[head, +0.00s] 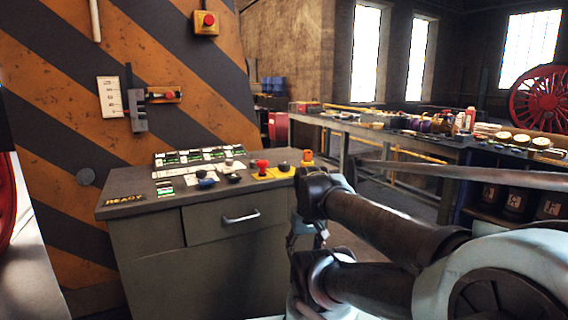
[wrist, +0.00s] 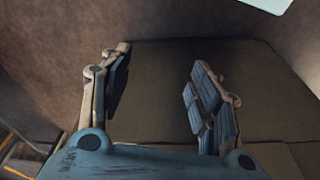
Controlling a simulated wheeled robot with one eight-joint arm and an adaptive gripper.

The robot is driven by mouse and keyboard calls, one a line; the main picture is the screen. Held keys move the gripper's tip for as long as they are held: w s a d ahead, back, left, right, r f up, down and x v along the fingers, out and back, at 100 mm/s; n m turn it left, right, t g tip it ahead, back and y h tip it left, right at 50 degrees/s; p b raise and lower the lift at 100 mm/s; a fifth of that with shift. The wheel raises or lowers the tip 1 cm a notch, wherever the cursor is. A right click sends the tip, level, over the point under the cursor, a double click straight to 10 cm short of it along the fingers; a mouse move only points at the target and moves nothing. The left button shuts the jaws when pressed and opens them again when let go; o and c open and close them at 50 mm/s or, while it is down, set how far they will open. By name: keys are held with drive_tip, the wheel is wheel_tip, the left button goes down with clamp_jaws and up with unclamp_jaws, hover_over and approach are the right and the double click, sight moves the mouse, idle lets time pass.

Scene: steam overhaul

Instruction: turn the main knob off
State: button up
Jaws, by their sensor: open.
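A grey control console (head: 160,206) stands at centre left with its controls on the sloped top. No knob shows there. In the head view my arm is at the console's right side, and the fingers are not clear.
A striped orange and black wall (head: 60,110) rises behind the console, with a yellow emergency-stop box (head: 206,22) and a lever switch (head: 137,110). A drawer handle (head: 241,217) sticks out in front. A long workbench (head: 345,122) with clutter stands at the right.

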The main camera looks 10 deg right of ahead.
drive_tip(key=w+r+m+g, duration=0.1)
drive_tip(key=w+r+m, duration=0.2)
drive_tip(key=w+r, duration=0.65)
drive_tip(key=w+r+m, duration=0.3)
drive_tip(key=w+r, duration=0.4)
drive_tip(key=r, duration=0.5)
wheel_tip(320, 180, up, 13)
drive_tip(key=m+g, duration=0.1)
drive_tip(key=m, duration=0.5)
hover_over(285, 163)
wheel_tip(285, 163, down, 17)
drive_tip(key=shift+w, duration=0.1)
drive_tip(key=shift+c, duration=0.2)
drive_tip(key=c, duration=1)
